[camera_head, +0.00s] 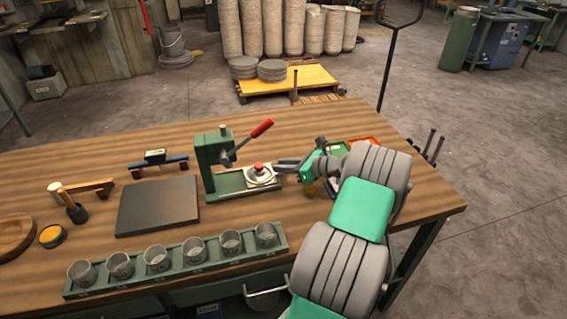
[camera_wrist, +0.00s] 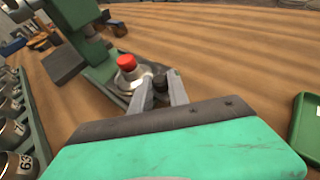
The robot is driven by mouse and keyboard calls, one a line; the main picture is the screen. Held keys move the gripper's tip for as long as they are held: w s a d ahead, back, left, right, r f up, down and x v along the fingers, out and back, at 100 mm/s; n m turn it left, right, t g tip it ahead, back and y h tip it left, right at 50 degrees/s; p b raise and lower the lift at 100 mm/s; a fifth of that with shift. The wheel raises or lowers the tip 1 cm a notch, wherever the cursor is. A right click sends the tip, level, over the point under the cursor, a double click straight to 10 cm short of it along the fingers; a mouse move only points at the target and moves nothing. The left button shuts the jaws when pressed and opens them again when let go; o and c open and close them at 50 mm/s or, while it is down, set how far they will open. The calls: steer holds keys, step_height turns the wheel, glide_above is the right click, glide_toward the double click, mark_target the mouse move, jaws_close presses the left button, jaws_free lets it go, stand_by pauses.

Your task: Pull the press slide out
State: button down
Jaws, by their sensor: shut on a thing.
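The green press (camera_head: 210,160) stands on the wooden bench with its red-handled lever (camera_head: 262,128) raised to the right. Its slide (camera_head: 262,176) lies at the base and carries a round metal piece with a red knob (camera_head: 259,167). The red knob also shows in the wrist view (camera_wrist: 126,62). My gripper (camera_head: 280,170) reaches in from the right at the slide's right end. In the wrist view its fingers (camera_wrist: 160,92) are shut on a small dark knob (camera_wrist: 160,82) at the near end of the slide. The exact contact is small and partly hidden by the fingers.
A green rack (camera_head: 180,266) with several numbered metal cups runs along the front. A dark flat plate (camera_head: 158,206) lies left of the press. A green tray (camera_wrist: 306,128) lies to the right in the wrist view. Bare wood lies behind the press.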

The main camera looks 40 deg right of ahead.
steer(key=shift+s+d, duration=0.1)
steer(key=shift+d, duration=0.15)
steer(key=shift+a, duration=0.1)
steer(key=c, duration=1.3)
jaws_free()
steer(key=shift+o, duration=0.2)
steer(key=v, duration=0.7)
steer(key=shift+s+r+b, duration=0.1)
steer(key=shift+s+b, duration=0.25)
steer(key=shift+b, duration=0.05)
